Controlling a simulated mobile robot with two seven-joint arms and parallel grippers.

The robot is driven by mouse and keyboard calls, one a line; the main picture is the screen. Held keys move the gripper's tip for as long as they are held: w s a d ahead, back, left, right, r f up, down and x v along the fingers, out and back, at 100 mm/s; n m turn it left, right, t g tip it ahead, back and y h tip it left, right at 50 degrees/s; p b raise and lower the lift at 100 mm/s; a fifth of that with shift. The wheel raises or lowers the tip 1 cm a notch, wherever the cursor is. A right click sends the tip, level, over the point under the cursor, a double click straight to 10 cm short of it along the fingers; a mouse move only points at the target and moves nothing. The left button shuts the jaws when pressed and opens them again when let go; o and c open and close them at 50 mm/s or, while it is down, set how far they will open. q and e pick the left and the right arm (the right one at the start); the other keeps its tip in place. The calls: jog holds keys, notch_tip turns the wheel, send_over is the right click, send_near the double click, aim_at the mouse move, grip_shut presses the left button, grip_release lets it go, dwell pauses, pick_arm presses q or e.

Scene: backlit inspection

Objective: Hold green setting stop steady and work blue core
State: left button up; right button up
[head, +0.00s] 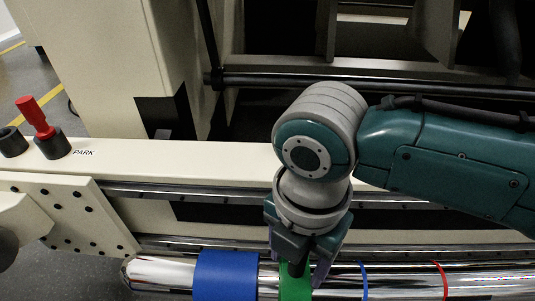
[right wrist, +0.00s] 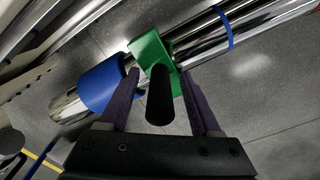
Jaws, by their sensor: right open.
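A chrome bar (head: 160,272) lies across the bottom of the head view. The blue core (head: 225,276) is a wide blue sleeve around it, also seen in the right wrist view (right wrist: 101,86). The green setting stop (head: 296,285) sits on the bar just right of the blue core; in the right wrist view (right wrist: 148,48) a black cylindrical knob (right wrist: 160,98) stands out toward me in front of it. My right gripper (head: 299,268) is open, its fingers on either side of the knob, apart from it. In the head view the gripper partly hides the green stop. My left gripper is not in view.
Thin blue (head: 364,281) and red (head: 441,279) rings mark the bar to the right. A white rail marked PARK (head: 120,152) runs behind, with a red-handled peg (head: 36,118) and a black socket (head: 11,141). A perforated white plate (head: 70,215) stands at left.

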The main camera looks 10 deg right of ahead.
grip_shut()
dwell(0.5)
dwell(0.8)
